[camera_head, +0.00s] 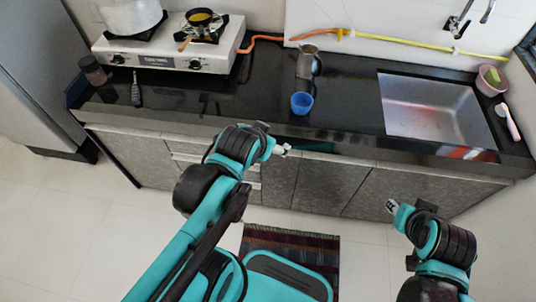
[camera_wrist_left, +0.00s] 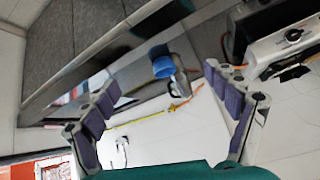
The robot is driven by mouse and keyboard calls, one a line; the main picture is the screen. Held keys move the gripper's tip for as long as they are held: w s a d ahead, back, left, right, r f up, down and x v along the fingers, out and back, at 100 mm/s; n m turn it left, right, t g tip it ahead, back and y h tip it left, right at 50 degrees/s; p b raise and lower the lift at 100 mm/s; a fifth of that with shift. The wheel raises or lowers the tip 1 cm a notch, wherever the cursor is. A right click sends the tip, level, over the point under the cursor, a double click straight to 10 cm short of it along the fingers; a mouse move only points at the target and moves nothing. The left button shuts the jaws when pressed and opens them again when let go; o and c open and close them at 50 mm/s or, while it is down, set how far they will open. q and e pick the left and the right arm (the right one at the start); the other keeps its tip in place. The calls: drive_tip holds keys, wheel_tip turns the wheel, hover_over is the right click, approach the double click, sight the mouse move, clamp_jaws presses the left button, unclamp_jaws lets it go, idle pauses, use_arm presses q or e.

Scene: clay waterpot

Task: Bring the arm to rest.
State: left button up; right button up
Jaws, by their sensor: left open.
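My left arm comes in from the left, and its gripper (camera_head: 283,149) is in front of the counter edge, apart from the things on the counter. In the left wrist view the left gripper (camera_wrist_left: 160,77) has its fingers spread wide with nothing between them. My right gripper (camera_head: 391,206) is in front of the lower cabinets at the right; it is too small to tell its jaws. A grey-brown pot (camera_head: 304,64) with a handle stands upright on the counter. A blue cup (camera_head: 301,104) stands in front of it. The left wrist view also shows the cup (camera_wrist_left: 163,67) and pot (camera_wrist_left: 182,87).
A jar (camera_head: 92,71) and a dark utensil (camera_head: 136,92) are at the left. A pink bowl (camera_head: 488,84) is by the sink.

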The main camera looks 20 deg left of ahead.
use_arm(q)
drive_tip(key=shift+n+g+h, duration=0.5)
drive_tip(key=shift+g+h, duration=0.1)
drive_tip(key=shift+g, duration=0.1)
drive_tip(key=s+d+f, duration=0.1)
drive_tip(key=s+d, duration=0.1)
drive_tip(key=s, duration=0.1)
drive_tip(key=shift+d+f, duration=0.35)
drive_tip(key=shift+f, duration=0.05)
